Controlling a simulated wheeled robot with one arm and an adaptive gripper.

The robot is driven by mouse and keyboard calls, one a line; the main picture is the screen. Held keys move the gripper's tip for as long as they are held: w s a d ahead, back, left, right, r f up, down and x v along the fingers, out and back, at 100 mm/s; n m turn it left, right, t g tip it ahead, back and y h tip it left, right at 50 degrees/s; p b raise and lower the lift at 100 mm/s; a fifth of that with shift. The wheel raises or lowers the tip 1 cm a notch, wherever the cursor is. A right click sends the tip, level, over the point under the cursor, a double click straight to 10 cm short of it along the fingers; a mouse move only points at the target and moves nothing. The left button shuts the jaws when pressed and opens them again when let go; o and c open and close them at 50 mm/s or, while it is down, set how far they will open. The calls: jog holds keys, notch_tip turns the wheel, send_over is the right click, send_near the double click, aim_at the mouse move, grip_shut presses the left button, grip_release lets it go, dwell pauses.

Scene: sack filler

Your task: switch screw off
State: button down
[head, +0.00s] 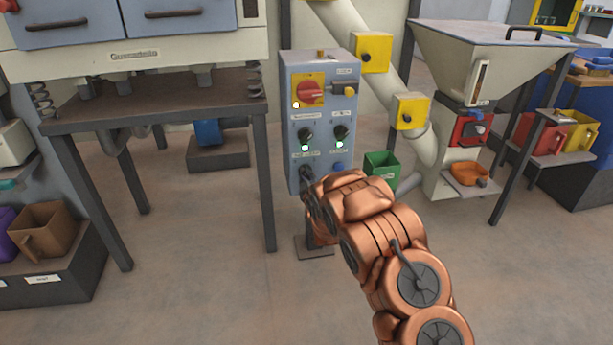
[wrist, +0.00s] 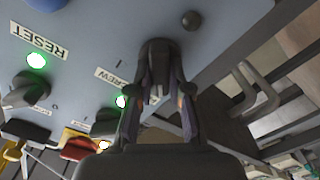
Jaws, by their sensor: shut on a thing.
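The grey control panel (head: 320,90) stands in the middle of the head view. A label partly reading "REW" (wrist: 114,76) lies between the held dark knob (wrist: 160,50) and another black knob (wrist: 104,122) in the wrist view. My gripper (wrist: 160,75) is shut on the held knob, with one finger on each side. In the head view my gripper (head: 306,187) is at the panel's lower left, and my wrist partly hides the knob there. The knob's pointing direction is hard to tell. A lit green lamp (wrist: 122,101) shows beside the label.
Two black knobs, left (head: 305,133) and right (head: 341,131), have lit green lamps below. A red rotary switch (head: 309,92) sits above. A blue button (head: 338,166) is right of my gripper. A table (head: 160,105) stands left, a hopper (head: 480,55) right.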

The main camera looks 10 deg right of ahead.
dwell(0.3)
jog(key=c, duration=1.1)
grip_release()
jog(key=shift+s, duration=0.1)
jog(key=shift+s, duration=5.9)
